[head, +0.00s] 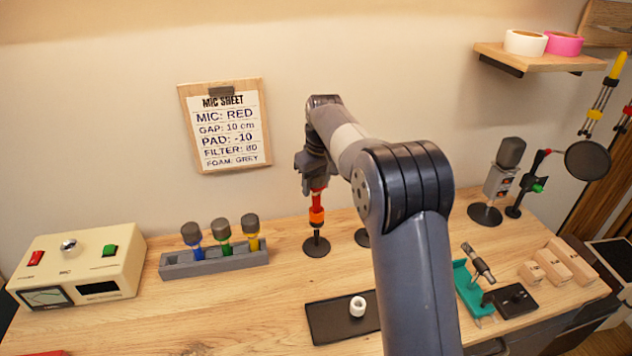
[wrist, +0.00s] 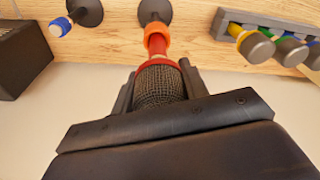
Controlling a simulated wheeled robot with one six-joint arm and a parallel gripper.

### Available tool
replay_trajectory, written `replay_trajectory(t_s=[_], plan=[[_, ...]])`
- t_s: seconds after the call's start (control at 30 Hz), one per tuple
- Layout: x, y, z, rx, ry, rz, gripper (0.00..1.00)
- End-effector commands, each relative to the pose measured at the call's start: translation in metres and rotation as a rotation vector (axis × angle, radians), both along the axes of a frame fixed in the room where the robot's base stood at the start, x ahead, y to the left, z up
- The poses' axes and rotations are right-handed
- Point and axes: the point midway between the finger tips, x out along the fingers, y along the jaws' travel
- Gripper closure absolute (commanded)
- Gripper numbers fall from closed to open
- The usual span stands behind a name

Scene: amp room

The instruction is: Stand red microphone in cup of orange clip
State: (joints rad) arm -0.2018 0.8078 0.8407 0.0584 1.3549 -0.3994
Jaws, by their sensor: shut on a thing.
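My gripper (head: 317,180) is above the orange clip's stand. In the wrist view my gripper (wrist: 158,84) is shut on the dark mesh head of the red microphone (wrist: 158,63). The red microphone (head: 318,197) hangs upright, head up, its red body pointing down. The orange clip (head: 316,216) stands on a thin post with a round black base (head: 316,247). The microphone's lower end meets the orange clip (wrist: 156,38) in both views. I cannot tell how deep it sits in the cup.
A grey rack (head: 214,262) with blue, green and yellow microphones stands to the left. A blue-ringed clip (wrist: 60,27) stands close by, mostly hidden by my arm in the head view.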

Motion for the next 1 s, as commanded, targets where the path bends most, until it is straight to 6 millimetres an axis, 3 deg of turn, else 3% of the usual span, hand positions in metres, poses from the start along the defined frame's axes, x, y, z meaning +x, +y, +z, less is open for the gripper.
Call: replay_trajectory(t_s=[0.23, 0.27, 0.53, 0.83, 1.0], plan=[[0.0, 0.0, 0.001, 0.001, -0.001, 0.0, 0.89], [0.0, 0.0, 0.001, 0.001, -0.001, 0.0, 0.56], [0.0, 0.0, 0.0, 0.001, -0.001, 0.0, 0.34], [0.0, 0.0, 0.002, 0.0, 0.0, 0.0, 0.33], [-0.002, -0.002, 0.025, 0.001, -0.004, 0.0, 0.33]])
